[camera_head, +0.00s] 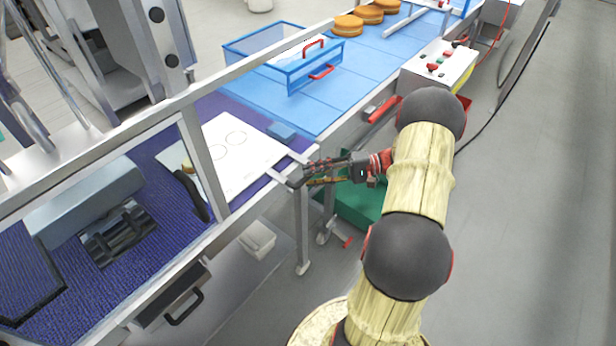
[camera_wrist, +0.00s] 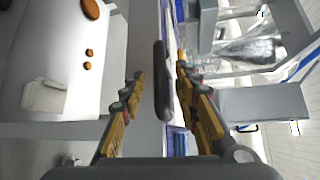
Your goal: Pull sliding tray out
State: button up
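The sliding tray appears to be the flat white plate (camera_head: 240,145) with outlined circles, lying on the blue work surface in the head view. My gripper (camera_head: 296,177) is at the plate's front edge, beside the table's metal rail. In the wrist view my gripper's two yellow-padded fingers (camera_wrist: 160,82) are spread apart. A dark upright bar (camera_wrist: 162,100), seemingly a handle, stands between them with gaps on both sides. The fingertips partly hide the plate's near corner in the head view.
A metal frame post (camera_head: 201,160) rises close to the plate. A blue open crate (camera_head: 255,48) with red handles and several brown rounds (camera_head: 347,25) stand farther back. A control box (camera_head: 440,66) sits on the right. The floor on the right is clear.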

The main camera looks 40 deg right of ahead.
jog(key=v, duration=1)
dwell(0.3)
jog(key=s+a+f+m+g+h, duration=0.4)
jog(key=s+a+f+g, duration=0.2)
jog(key=a, duration=0.1)
jog(key=s+a+r+n+t+h, duration=0.2)
jog(key=a+r+n+h, duration=0.7)
jog(key=a+r, duration=1.5)
jog(key=s+a+n, duration=0.1)
jog(key=a+n, duration=0.2)
jog(key=shift+s+a+n, duration=0.25)
jog(key=shift+a+n, duration=0.15)
dwell(0.4)
